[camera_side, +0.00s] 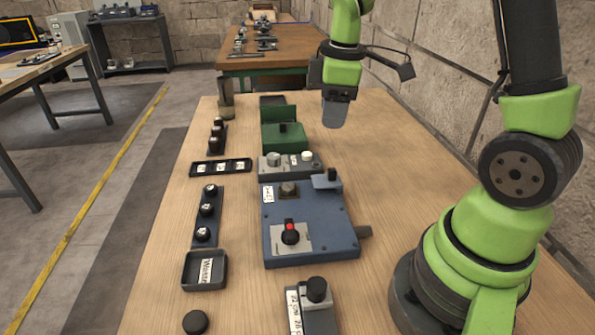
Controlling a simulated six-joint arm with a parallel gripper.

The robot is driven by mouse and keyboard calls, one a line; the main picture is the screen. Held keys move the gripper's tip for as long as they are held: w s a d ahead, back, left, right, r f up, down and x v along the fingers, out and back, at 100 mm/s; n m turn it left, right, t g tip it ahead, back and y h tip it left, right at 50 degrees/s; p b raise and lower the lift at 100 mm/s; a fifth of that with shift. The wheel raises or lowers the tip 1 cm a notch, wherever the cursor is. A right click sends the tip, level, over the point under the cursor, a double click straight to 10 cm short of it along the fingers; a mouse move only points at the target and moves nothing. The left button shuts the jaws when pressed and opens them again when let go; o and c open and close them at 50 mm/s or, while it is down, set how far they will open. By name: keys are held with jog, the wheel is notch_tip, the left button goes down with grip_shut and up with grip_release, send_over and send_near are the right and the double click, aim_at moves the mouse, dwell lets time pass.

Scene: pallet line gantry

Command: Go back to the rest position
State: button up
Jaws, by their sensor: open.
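My gripper (334,112) hangs at the end of my green and black arm, above the far right part of the wooden table (390,190). It points down and is small in this view. It is open, and I see nothing held in it. The green box (285,138) is to its left, and the wall is to its right.
A blue box with a red-marked knob (308,215) stands mid-table, with a grey block (290,165) behind it. Black holders (207,215) with knobs line the left side. A dark tray (205,271) and a round black piece (195,322) are in front.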

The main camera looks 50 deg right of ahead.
jog(key=s+a+r+m+t+y, duration=0.2)
jog(key=s+a+r+m+t, duration=0.4)
jog(key=s+a+r+m, duration=0.4)
jog(key=s+a+r, duration=0.1)
jog(key=s, duration=0.2)
jog(key=shift+m, duration=0.4)
